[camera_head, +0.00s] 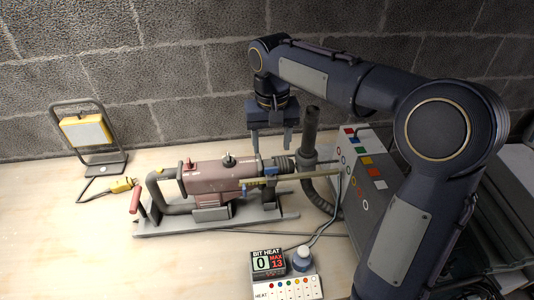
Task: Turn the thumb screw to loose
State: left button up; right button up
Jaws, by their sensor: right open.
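A dark red rotary hammer drill (212,177) lies on a grey stand (155,228) on the bench, its chuck pointing right. A tan rod (312,175) runs along its front side. A small blue part (271,170) sits by the rod near the drill's front and looks like the thumb screw; its setting is too small to read. My right gripper (271,143) is open, fingers pointing down, and appears above the drill's front end. It looks empty and apart from the blue part, though the depth gap is hard to judge. My left gripper is out of view.
A dark upright tube with a hose (310,130) stands right of the chuck. A "BIT HEAT" display (268,262) and button strip are in front. A grey panel with coloured labels (365,180) is right, a work lamp (87,131) left. The front left bench is clear.

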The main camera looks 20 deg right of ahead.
aim_at(271, 168)
notch_tip(271, 168, down, 7)
jog(key=shift+s+f, duration=0.1)
jog(key=shift+f, duration=0.1)
dwell(0.3)
jog(key=c, duration=1)
